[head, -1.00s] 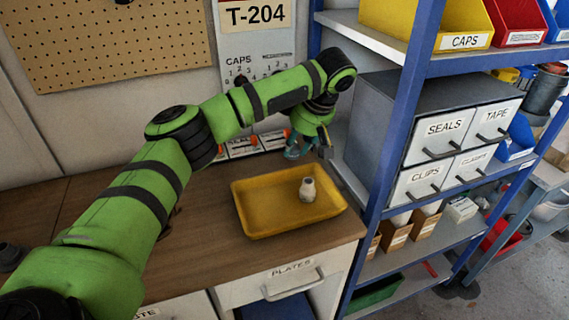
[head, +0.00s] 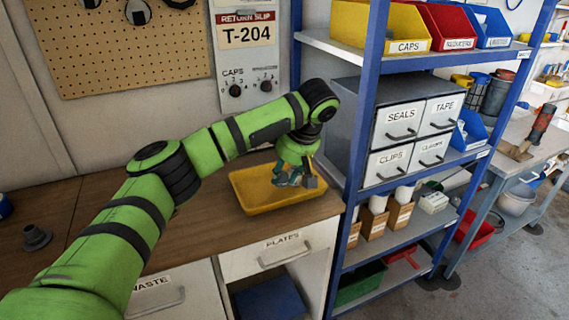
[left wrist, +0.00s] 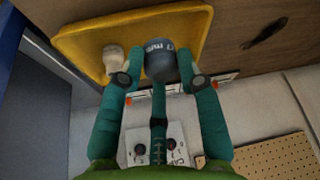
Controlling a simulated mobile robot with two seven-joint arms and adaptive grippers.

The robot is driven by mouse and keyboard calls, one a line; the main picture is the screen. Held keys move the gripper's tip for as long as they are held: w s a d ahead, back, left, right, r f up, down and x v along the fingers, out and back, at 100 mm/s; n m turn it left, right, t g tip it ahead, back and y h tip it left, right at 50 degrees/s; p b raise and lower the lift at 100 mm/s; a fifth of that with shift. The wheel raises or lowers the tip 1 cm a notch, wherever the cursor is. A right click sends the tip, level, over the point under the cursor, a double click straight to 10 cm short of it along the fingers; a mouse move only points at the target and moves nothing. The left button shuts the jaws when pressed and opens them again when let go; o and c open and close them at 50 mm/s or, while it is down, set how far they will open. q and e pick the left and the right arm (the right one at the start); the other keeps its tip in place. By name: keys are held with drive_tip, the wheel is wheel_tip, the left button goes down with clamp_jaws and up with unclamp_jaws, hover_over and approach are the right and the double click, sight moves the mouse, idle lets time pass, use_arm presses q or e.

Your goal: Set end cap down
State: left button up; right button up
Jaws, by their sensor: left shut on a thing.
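My left gripper (head: 290,178) has teal fingers and hangs over the yellow tray (head: 262,204) on the bench. In the left wrist view the gripper (left wrist: 160,76) is shut on the dark grey, round end cap (left wrist: 160,60), which has pale lettering on its side. The cap is over the tray (left wrist: 80,38); I cannot tell whether it touches the tray floor. A small off-white fitting (left wrist: 113,60) is in the tray beside the cap. My gripper hides that fitting in the head view. My right gripper is not in view.
A blue-framed shelf (head: 362,110) with a grey drawer cabinet (head: 350,130) stands close on the right of the tray. A grey flanged part (head: 36,237) sits on the wooden bench (head: 75,208) at left. The wall panel (head: 247,80) reads T-204.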

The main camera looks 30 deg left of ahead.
sight(284, 180)
use_arm(q)
drive_tip(key=f, duration=0.1)
drive_tip(key=s+f+m, duration=0.1)
drive_tip(key=f, duration=0.1)
drive_tip(key=s+d+f+m+t+h, duration=0.1)
drive_tip(key=s+d+f+m, duration=0.2)
drive_tip(key=s+f, duration=0.3)
drive_tip(key=s+d+f+m+t+h, duration=0.1)
drive_tip(key=s+d+f+m+h, duration=0.1)
drive_tip(key=s+f+m, duration=0.4)
drive_tip(key=s+d+f+m+t+h, duration=0.1)
drive_tip(key=s+d+f+m, duration=0.2)
drive_tip(key=s+f, duration=0.3)
drive_tip(key=s+m, duration=0.1)
drive_tip(key=s, duration=0.2)
drive_tip(key=shift+s+d, duration=0.25)
drive_tip(key=shift+d, duration=0.1)
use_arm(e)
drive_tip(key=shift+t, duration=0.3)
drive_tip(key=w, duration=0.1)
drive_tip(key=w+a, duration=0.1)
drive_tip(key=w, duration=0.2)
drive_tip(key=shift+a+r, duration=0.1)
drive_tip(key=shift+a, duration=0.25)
